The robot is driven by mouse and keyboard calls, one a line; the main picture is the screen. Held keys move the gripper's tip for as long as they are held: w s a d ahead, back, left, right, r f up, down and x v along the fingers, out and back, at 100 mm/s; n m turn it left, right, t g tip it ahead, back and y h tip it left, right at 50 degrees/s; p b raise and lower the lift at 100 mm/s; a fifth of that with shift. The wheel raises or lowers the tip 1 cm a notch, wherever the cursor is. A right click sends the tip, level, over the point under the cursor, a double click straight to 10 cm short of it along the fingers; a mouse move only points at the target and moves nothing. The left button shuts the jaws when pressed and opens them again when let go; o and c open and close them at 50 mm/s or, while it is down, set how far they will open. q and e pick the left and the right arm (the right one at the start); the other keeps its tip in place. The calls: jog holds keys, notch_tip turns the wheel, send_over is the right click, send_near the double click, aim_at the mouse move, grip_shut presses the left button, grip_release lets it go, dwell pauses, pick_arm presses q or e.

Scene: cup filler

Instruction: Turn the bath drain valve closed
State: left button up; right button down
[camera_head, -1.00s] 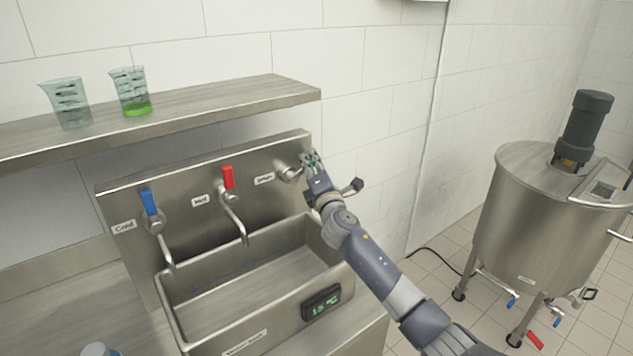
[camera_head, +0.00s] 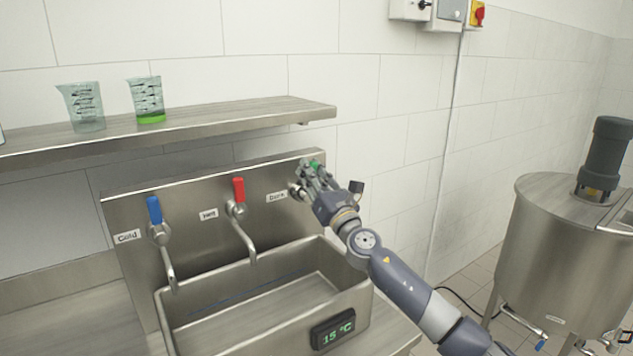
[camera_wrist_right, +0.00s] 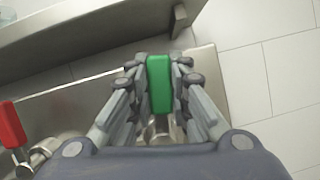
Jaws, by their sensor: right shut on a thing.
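The drain valve has a green handle (camera_wrist_right: 159,84), which sits between the fingers of my right gripper (camera_wrist_right: 160,78) in the right wrist view. The fingers are shut on the handle, with its metal stem below. In the head view my right gripper (camera_head: 314,172) is at the right end of the sink's back panel (camera_head: 185,240), and a bit of the green handle (camera_head: 316,165) shows there. The rest of the valve is mostly hidden by my gripper. My left gripper is not in view.
A red-handled tap (camera_head: 239,190) and a blue-handled tap (camera_head: 154,210) are on the same panel, left of my gripper. A steel shelf (camera_head: 230,118) with two beakers hangs above. The basin's display (camera_head: 333,330) reads 15 °C. A steel tank (camera_head: 560,250) stands at the right.

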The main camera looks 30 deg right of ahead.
jog(key=shift+s+a+r+n+y+b, duration=0.1)
jog(key=shift+a+n+y+b, duration=0.25)
jog(key=shift+n, duration=0.5)
jog(key=shift+a+r+n+y+b, duration=0.1)
jog(key=shift+a+n+y+b, duration=0.1)
jog(key=shift+n+y, duration=0.45)
jog(key=shift+n, duration=0.4)
jog(key=c, duration=1.5)
grip_release()
jog(key=shift+a+f, duration=0.1)
jog(key=shift+a, duration=0.05)
jog(key=shift+s+f, duration=0.3)
jog(key=shift+s, duration=0.15)
jog(key=v, duration=1)
jog(key=shift+s, duration=0.4)
jog(key=shift+f, duration=0.15)
